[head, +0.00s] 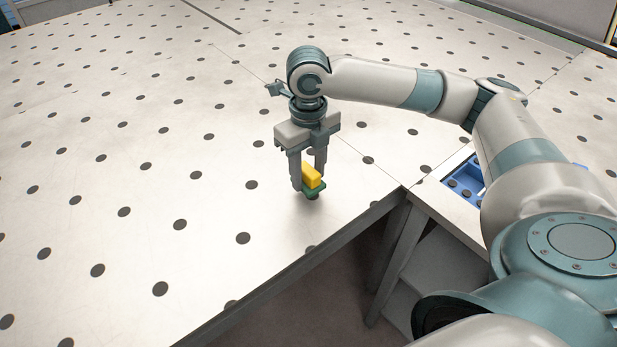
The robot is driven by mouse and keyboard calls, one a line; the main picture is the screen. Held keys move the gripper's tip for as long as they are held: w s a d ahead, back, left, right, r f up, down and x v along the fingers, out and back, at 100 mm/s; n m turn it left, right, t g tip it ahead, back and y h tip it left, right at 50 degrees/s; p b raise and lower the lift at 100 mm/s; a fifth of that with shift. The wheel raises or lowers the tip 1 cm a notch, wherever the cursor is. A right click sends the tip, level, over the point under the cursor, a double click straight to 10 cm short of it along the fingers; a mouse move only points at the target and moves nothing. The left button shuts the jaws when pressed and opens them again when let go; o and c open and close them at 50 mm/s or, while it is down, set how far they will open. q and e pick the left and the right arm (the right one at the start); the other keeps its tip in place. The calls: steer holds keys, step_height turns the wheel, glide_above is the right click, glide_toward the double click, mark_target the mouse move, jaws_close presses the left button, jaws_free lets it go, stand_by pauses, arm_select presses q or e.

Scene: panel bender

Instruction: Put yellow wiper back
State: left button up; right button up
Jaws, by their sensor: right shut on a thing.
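My right gripper (308,172) points down over the perforated table near its front corner. It is shut on the yellow wiper (312,176), a small yellow block with a green underside. The wiper is low over the table top; I cannot tell whether it touches the surface. The gripper's fingers hide part of it. My left gripper is not in view.
The white table top (130,130) with dark round holes is wide and clear. Its front edge (330,240) runs diagonally below the gripper. A blue tray (462,183) is set in a side surface at the right, partly hidden by my right arm.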

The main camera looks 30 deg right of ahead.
mark_target(309, 169)
steer(key=shift+f, duration=1.25)
steer(key=o, duration=1)
steer(key=shift+f, duration=0.15)
steer(key=shift+o, duration=0.2)
steer(key=shift+r, duration=0.2)
step_height(309, 169, up, 12)
steer(key=shift+b, duration=1)
